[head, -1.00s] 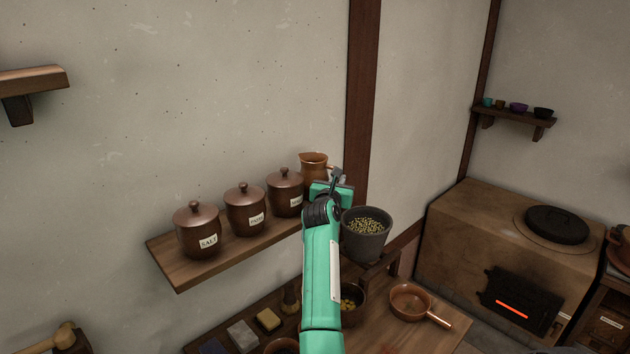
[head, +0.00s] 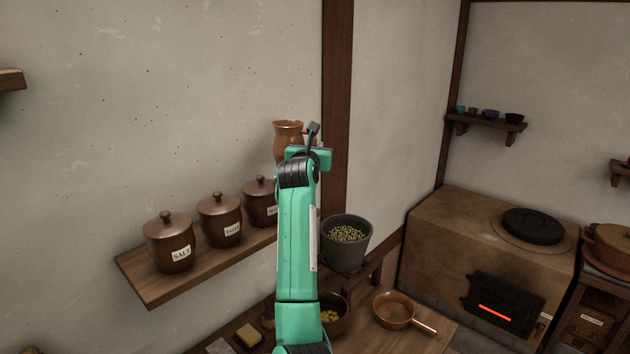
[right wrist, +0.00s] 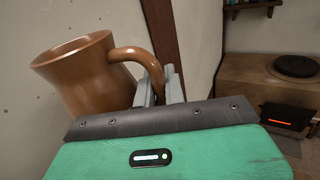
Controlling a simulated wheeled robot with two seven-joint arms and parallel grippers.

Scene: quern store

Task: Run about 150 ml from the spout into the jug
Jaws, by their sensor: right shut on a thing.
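The brown jug (head: 287,135) is up in front of the wall, above the right end of the shelf. My right gripper (head: 311,146) is shut on its handle. In the right wrist view the jug (right wrist: 88,80) stands nearly upright with its handle (right wrist: 140,54) between the gripper's fingers (right wrist: 157,90). The inside of the jug is not visible. No spout that I can make out shows in these views. My left gripper is not in view.
Lidded jars, among them one marked SALT (head: 169,243), stand on the wall shelf (head: 155,289). A grey pot of grain (head: 346,240) and a copper pan (head: 394,310) are right of my arm. A stove (head: 430,225) with a glowing slot stands farther right.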

